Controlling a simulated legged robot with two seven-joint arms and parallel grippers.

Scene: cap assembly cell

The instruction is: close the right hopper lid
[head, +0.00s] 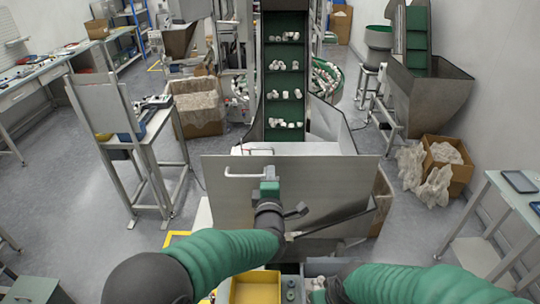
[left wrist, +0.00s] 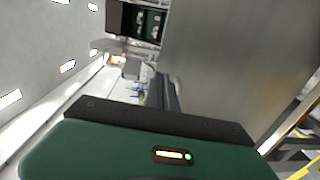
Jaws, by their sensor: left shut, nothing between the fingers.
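A broad flat metal panel (head: 335,175), which looks like the hopper lid, stands raised in front of the hopper (head: 335,125) in the head view. A pale bar handle (head: 240,176) is on its upper left part. My left gripper (head: 269,186) is shut and empty in front of the panel, beside the handle; I cannot tell whether it touches either.
A green conveyor (head: 285,80) carrying white caps rises behind the panel. A yellow bin (head: 255,290) lies below my left arm. A grey stand (head: 150,135) is at left, and a box with bags (head: 445,165) at right.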

